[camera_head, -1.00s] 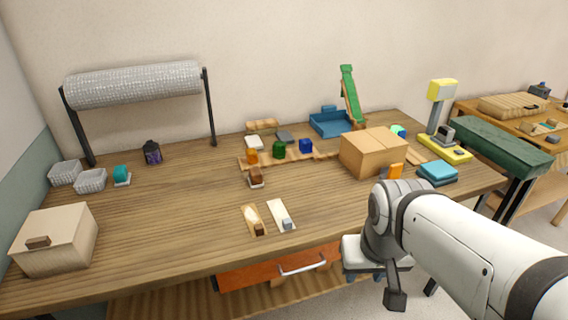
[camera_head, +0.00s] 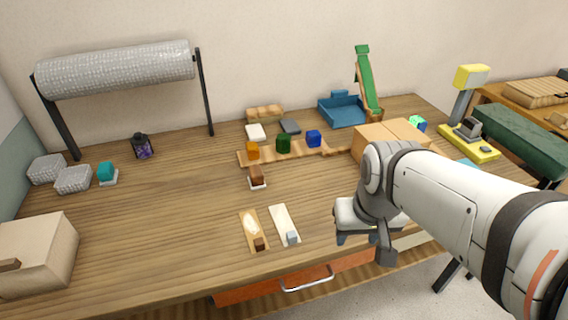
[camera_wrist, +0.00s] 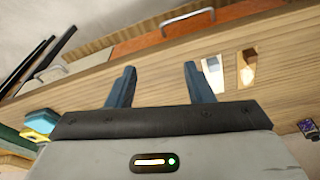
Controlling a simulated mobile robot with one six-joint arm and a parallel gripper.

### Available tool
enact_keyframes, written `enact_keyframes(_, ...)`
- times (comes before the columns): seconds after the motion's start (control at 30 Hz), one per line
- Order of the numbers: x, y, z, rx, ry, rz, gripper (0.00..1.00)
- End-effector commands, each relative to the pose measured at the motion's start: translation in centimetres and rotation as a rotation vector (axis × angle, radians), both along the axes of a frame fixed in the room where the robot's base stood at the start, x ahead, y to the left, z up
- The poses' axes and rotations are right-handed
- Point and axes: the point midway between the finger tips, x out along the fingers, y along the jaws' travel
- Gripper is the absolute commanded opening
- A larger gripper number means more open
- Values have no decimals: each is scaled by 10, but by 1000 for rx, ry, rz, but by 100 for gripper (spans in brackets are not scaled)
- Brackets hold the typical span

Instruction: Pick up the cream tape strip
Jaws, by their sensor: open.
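The cream tape strip (camera_head: 282,217) lies flat near the table's front edge, with a small grey block on its near end. Beside it on the left lies a tan strip (camera_head: 249,222) with a pale shiny patch and a dark brown block. Both also show in the wrist view, the cream strip (camera_wrist: 212,72) left of the tan strip (camera_wrist: 246,72). My gripper (camera_head: 355,240) is open and empty, right of the cream strip near the table's front edge. In the wrist view its two blue-grey fingers are apart (camera_wrist: 160,68), with the strips beyond the right finger.
A brown block on a white base (camera_head: 257,177) stands behind the strips. A cardboard box (camera_head: 400,134) sits behind my arm, partly hidden. An orange drawer (camera_head: 250,295) with a metal handle is under the front edge. The table left of the strips (camera_head: 170,220) is clear.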

Motion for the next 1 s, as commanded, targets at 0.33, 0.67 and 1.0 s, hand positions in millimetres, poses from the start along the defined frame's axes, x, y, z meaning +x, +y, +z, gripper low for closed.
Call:
enact_keyframes(0.33,74,59,-14,-12,130,177,47)
enact_keyframes(0.67,105,110,-52,-31,201,278,47)
enact_keyframes(1.0,107,114,-86,-34,210,286,47)
